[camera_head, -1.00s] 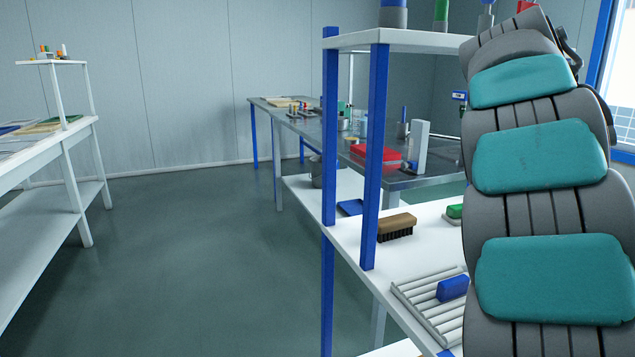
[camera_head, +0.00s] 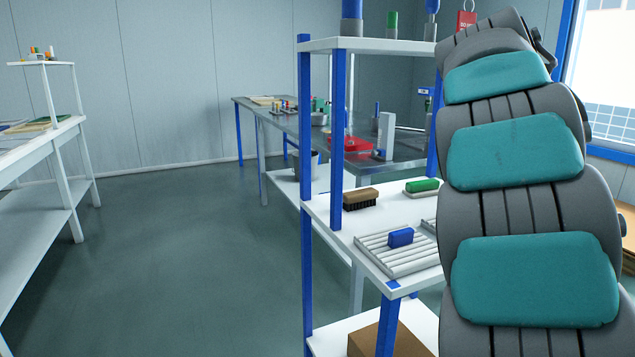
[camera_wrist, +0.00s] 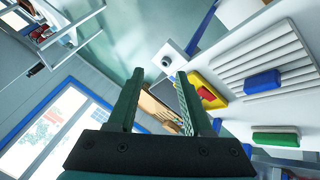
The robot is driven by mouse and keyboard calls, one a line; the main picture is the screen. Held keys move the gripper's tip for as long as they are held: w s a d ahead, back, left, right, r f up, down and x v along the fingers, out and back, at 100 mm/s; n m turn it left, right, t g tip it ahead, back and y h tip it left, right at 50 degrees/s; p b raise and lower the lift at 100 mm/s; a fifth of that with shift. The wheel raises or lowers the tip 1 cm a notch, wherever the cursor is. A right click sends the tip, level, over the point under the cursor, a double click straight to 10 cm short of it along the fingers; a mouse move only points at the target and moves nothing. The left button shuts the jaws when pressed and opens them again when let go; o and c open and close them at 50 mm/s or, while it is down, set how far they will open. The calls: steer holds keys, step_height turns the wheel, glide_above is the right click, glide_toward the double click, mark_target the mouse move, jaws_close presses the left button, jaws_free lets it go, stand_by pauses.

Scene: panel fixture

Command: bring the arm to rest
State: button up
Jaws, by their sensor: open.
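My arm (camera_head: 515,155), grey with teal pads, rises along the right side of the head view and hides part of the shelf. Its gripper is out of sight in the head view. In the wrist view my gripper (camera_wrist: 160,100) shows two dark green fingers standing apart, with nothing held between them. Beyond the fingers are the floor and a brown stack. The white shelf lies to the right of the fingers in the wrist view, apart from them as far as I can tell.
The shelf unit (camera_head: 335,213) bears a brush (camera_head: 360,197), a green-topped block (camera_head: 422,186) and a ribbed rack (camera_head: 385,262) with a blue block (camera_head: 401,237). A steel table (camera_head: 268,115) stands behind. A white bench (camera_head: 45,155) is at left. Floor between is clear.

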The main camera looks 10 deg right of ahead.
steer(key=s+a+f+n+g+y, duration=0.1)
steer(key=s+a+f+n+y, duration=0.2)
steer(key=s+a+f, duration=0.9)
steer(key=s+a+f+n+g+y, duration=0.1)
steer(key=s+a+f+n+y, duration=0.3)
steer(key=s+a+f, duration=0.9)
steer(key=a+f+n, duration=0.1)
steer(key=a+f, duration=0.4)
steer(key=a, duration=0.1)
steer(key=shift+s+a+f, duration=0.15)
steer(key=shift+a, duration=0.15)
steer(key=shift+d, duration=0.1)
